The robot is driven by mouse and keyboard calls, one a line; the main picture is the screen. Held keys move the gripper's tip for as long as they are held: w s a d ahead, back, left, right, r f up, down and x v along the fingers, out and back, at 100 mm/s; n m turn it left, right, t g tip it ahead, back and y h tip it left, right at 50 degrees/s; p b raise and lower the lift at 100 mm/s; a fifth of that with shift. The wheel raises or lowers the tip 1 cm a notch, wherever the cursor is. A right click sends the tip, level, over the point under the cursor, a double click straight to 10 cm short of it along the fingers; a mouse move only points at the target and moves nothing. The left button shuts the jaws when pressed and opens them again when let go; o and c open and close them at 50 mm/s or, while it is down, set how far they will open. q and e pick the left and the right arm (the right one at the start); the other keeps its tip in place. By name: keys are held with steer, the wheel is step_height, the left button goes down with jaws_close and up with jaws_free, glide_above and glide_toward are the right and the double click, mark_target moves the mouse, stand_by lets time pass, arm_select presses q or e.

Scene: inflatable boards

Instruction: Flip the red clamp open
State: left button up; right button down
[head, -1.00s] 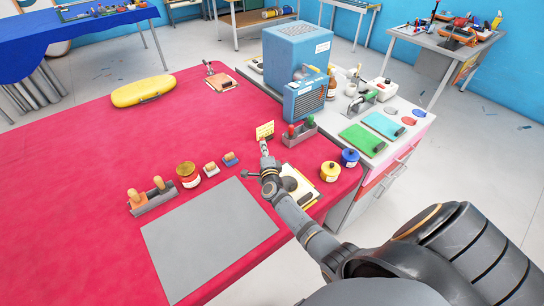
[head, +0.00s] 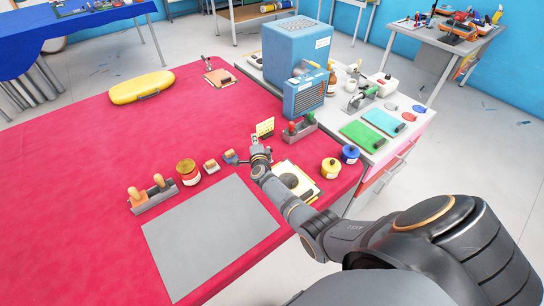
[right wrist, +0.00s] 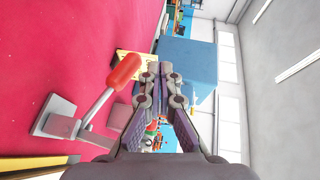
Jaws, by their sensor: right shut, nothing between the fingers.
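The red clamp (right wrist: 115,82) shows in the right wrist view, to the left of my fingers. It has a red grip on a pale metal lever that stands out at a slant from a grey base at the left. In the head view I cannot make it out; my right gripper and arm may hide it. My right gripper (head: 257,139) is shut and empty, over the red cloth just in front of a small yellow card. Its closed fingertips (right wrist: 164,70) show beside the red grip, with a gap in the picture. My left gripper is not in view.
A yellow card (head: 265,127) and a tray with red and green handles (head: 299,133) stand beyond my gripper. A blue heater (head: 305,93) stands behind them. Stamps, jars and a grey mat (head: 209,237) lie nearby.

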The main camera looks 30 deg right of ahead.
steer(key=shift+w+f+b, duration=0.55)
steer(key=shift+w+f, duration=0.05)
steer(key=shift+f, duration=0.1)
steer(key=s+a+r+p, duration=0.2)
steer(key=a+r+p, duration=0.1)
steer(key=r+p, duration=0.2)
steer(key=s+a+r+p, duration=0.2)
steer(key=a+r+p, duration=0.1)
steer(key=r+p, duration=0.2)
steer(key=shift+s+r, duration=0.3)
steer(key=shift+r, duration=0.6)
